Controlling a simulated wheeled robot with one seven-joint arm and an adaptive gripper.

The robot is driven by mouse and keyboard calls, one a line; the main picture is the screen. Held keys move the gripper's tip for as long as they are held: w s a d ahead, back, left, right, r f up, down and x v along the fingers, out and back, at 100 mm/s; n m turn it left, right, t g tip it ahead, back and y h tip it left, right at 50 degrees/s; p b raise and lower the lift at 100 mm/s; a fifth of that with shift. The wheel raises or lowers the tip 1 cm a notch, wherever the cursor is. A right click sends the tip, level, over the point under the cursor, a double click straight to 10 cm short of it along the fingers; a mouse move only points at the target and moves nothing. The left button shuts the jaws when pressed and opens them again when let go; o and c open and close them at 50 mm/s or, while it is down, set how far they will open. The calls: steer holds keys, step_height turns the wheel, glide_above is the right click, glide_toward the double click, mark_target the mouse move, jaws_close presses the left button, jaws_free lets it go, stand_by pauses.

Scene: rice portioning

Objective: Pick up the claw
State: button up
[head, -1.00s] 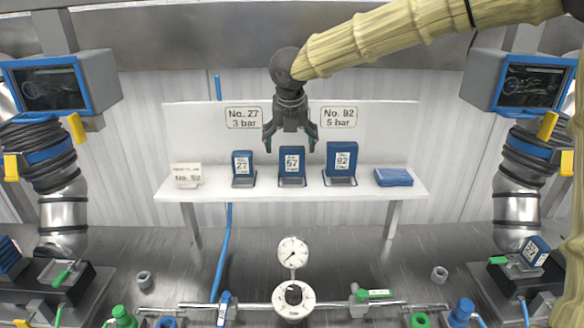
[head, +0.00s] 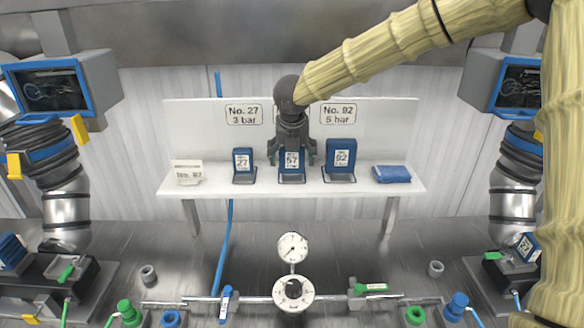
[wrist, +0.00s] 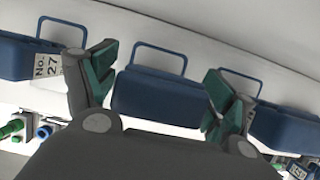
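Three blue blocks with white number labels stand in metal holders on the white shelf: No. 27 (head: 245,163) at left, No. 57 (head: 292,161) in the middle, No. 92 (head: 341,156) at right. I cannot tell which thing is the claw. My gripper (head: 292,157) points down at the middle block, with one finger to each side of it. In the wrist view, my gripper (wrist: 160,88) is open, and the middle block (wrist: 155,97) with its wire loop lies between the green-padded fingers. Gaps show on both sides. My gripper hides the middle block's top in the head view.
Wall signs read No. 27, 3 bar and No. 92, 5 bar. A gauge (head: 292,247) and pipework stand in front below.

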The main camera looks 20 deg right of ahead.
steer(key=c, duration=1)
steer(key=shift+w, duration=0.1)
steer(key=shift+c, duration=0.6)
steer(key=shift+r, duration=0.1)
